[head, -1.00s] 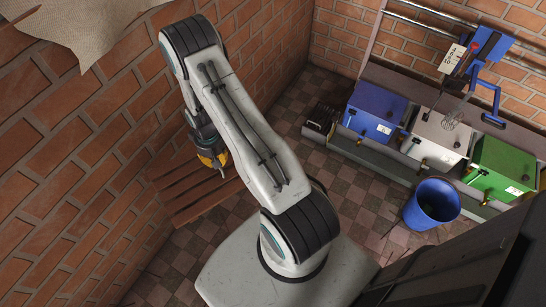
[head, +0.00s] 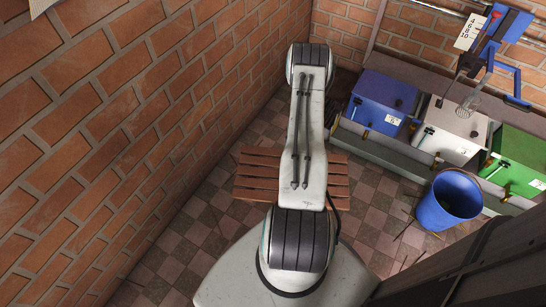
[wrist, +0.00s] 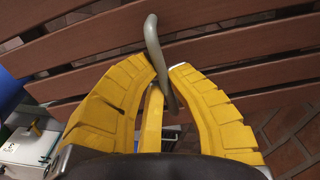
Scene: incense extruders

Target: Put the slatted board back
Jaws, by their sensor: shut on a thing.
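The slatted board (head: 262,184) is reddish-brown wood with several parallel slats. In the head view it lies crosswise under my arm, which hides its middle; its ends show on both sides. In the wrist view the board (wrist: 85,45) spans the upper part, with a bent grey handle (wrist: 152,35) on it. My gripper (wrist: 160,72) has its yellow fingers closed around this handle. In the head view my gripper is hidden behind my arm. The board appears to be held over the tiled floor, but its exact height is unclear.
A blue box (head: 382,98), a white box (head: 450,130) and a green box (head: 520,160) stand in a row on a grey bench at right. A blue bucket (head: 445,210) stands before them. A brick wall (head: 120,110) runs along the left. Checkered floor (head: 205,215) is clear between.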

